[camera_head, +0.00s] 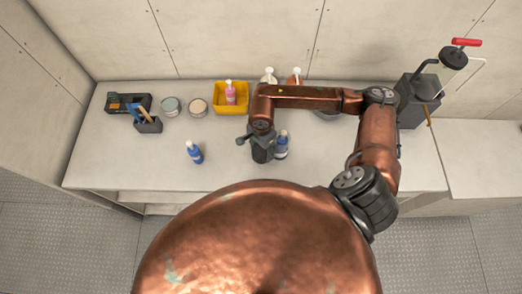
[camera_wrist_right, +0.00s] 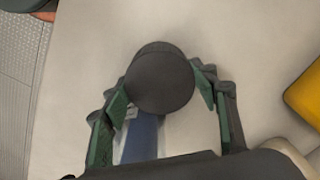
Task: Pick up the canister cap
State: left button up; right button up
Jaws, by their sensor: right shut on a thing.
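The canister cap, a dark grey round disc (camera_wrist_right: 160,78), sits between the green-padded fingers of my right gripper (camera_head: 262,153) in the right wrist view. The fingers meet its two sides, so the gripper is shut on it. In the head view the gripper is low over the middle of the bench, and I cannot make out the cap apart from the dark gripper. A blue bottle (camera_head: 281,146) stands just right of the gripper. A blue body (camera_wrist_right: 141,138) shows behind the cap in the wrist view, partly hidden by it. My left gripper is not in view.
A yellow bin (camera_head: 218,105) with a pink bottle stands behind the gripper. Another blue bottle (camera_head: 195,155) stands to the left. The front left bench is clear.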

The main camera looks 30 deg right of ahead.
jog(key=shift+r, duration=0.55)
jog(key=s+a+r+b, duration=0.2)
jog(key=s+a+r, duration=0.7)
jog(key=r, duration=0.3)
jog(key=shift+s+a, duration=0.35)
jog(key=shift+s, duration=0.15)
